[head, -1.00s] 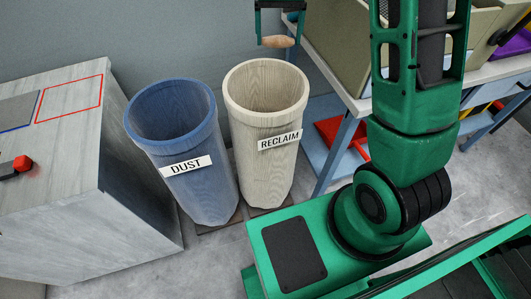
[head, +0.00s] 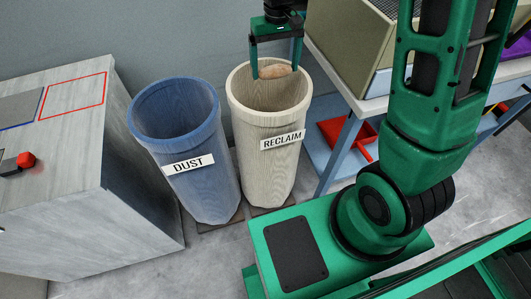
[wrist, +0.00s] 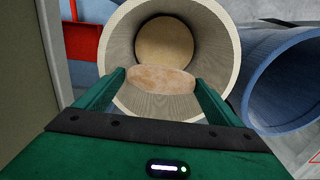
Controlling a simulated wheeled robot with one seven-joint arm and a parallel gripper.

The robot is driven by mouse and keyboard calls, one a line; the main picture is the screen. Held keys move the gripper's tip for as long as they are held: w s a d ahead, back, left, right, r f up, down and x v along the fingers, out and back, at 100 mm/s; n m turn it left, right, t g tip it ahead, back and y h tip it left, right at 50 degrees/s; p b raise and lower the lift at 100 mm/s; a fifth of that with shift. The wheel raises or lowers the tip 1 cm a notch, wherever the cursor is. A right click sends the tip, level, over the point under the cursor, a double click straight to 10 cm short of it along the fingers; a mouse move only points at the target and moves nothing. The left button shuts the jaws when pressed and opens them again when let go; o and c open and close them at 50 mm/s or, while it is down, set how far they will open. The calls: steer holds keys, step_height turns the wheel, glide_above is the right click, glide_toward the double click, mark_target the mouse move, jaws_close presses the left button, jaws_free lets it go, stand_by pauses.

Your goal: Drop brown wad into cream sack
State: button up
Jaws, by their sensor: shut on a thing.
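The brown wad (head: 275,72) is a light brown, rounded piece held between the fingers of my gripper (head: 275,74). It also shows in the wrist view (wrist: 160,79), where my gripper (wrist: 160,82) is shut on it. The cream sack (head: 264,122) stands upright, open at the top, with a RECLAIM label. In the head view the wad and fingertips are at the sack's mouth, in front of its far rim. In the wrist view the sack (wrist: 226,45) opens around and beyond the wad, and its round bottom shows empty.
A blue sack (head: 205,187) labelled DUST stands close to the left of the cream sack. A grey cabinet (head: 120,185) is at the left. A bench with a beige bin (head: 350,50) is at the right, with a red dustpan (head: 340,135) on its lower shelf.

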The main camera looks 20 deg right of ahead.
steer(key=shift+f, duration=1.65)
steer(key=o, duration=0.9)
steer(key=shift+o, duration=0.2)
step_height(320, 180, up, 11)
steer(key=shift+w+f, duration=0.1)
steer(key=shift+f, duration=0.05)
